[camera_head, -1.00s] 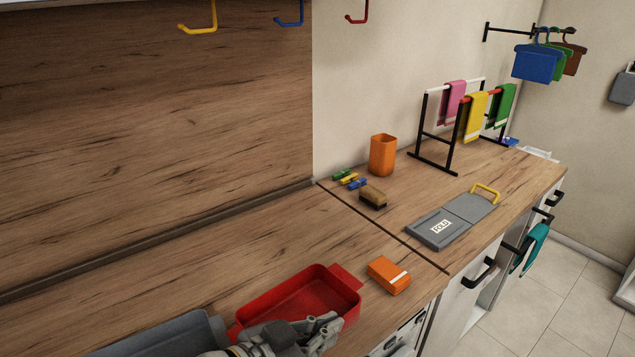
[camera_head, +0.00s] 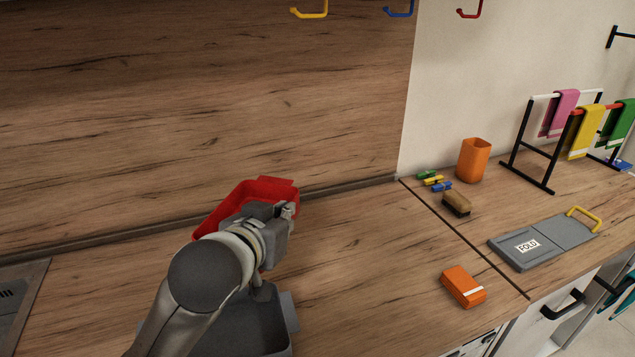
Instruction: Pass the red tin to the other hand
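The red tin (camera_head: 250,192) is a shallow rectangular tray with flat tab handles. It shows left of centre, in front of the foot of the splashback, and looks lifted off the worktop. My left gripper (camera_head: 288,211) is at the tin's near right edge and looks shut on it. My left arm comes up from the lower left and hides the tin's near side, so the exact finger contact is hard to see. My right gripper is not in view.
A dark grey tin (camera_head: 262,325) stands below my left arm. An orange box (camera_head: 463,287), a brush (camera_head: 456,204), an orange cup (camera_head: 473,160) and a grey folding board (camera_head: 545,242) are to the right. The worktop's middle (camera_head: 365,260) is clear.

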